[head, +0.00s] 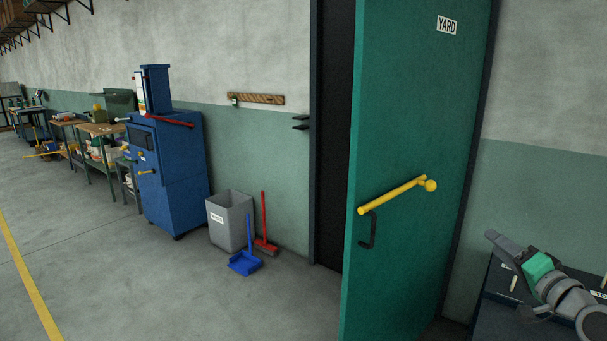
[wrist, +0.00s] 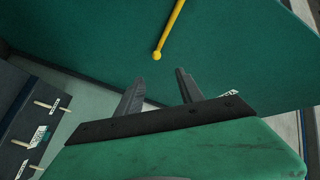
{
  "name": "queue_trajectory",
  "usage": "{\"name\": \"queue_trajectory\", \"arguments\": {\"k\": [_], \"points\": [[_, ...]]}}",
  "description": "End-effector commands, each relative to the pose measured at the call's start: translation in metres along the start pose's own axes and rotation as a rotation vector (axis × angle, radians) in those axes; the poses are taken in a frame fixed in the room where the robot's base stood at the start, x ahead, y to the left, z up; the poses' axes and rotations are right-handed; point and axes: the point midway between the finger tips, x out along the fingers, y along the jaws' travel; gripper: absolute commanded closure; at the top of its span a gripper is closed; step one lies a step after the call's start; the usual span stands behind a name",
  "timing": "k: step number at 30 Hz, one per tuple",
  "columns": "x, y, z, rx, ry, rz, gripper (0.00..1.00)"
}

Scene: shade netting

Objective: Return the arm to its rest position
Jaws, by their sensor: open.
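My gripper (head: 497,243) is at the lower right of the head view, to the right of the green door, with its grey fingers and green body showing. In the wrist view my gripper (wrist: 160,76) has its two dark fingers apart with nothing between them. The green door (head: 415,130) stands ajar, with a dark gap along its left side. Its yellow lever (head: 395,195) slants across it and is apart from my fingers. The lever (wrist: 170,28) also shows beyond the fingertips in the wrist view.
A dark surface with labelled wooden pegs (wrist: 40,105) lies close by on the left of the wrist view. A grey bin (head: 230,222), blue dustpan (head: 245,262) and red broom (head: 264,225) stand left of the doorway, near a blue cabinet (head: 165,175). Open floor lies at left.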

Motion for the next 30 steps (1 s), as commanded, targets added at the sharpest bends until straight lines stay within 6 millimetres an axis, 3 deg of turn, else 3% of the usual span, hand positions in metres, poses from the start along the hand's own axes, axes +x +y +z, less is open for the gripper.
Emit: {"name": "queue_trajectory", "arguments": {"k": [8,17,20,25,28,30], "points": [[-0.006,0.044,0.026,-0.126,-0.128,0.146,0.55],[-0.037,0.130,0.077,-0.135,-0.293,0.399,0.55],[-0.061,0.164,0.103,-0.114,-0.376,0.513,0.55],[-0.130,0.209,0.158,-0.047,-0.559,0.755,0.55],[-0.176,0.208,0.195,-0.002,-0.694,0.899,0.55],[-0.203,0.192,0.221,0.015,-0.797,0.988,0.55]]}}
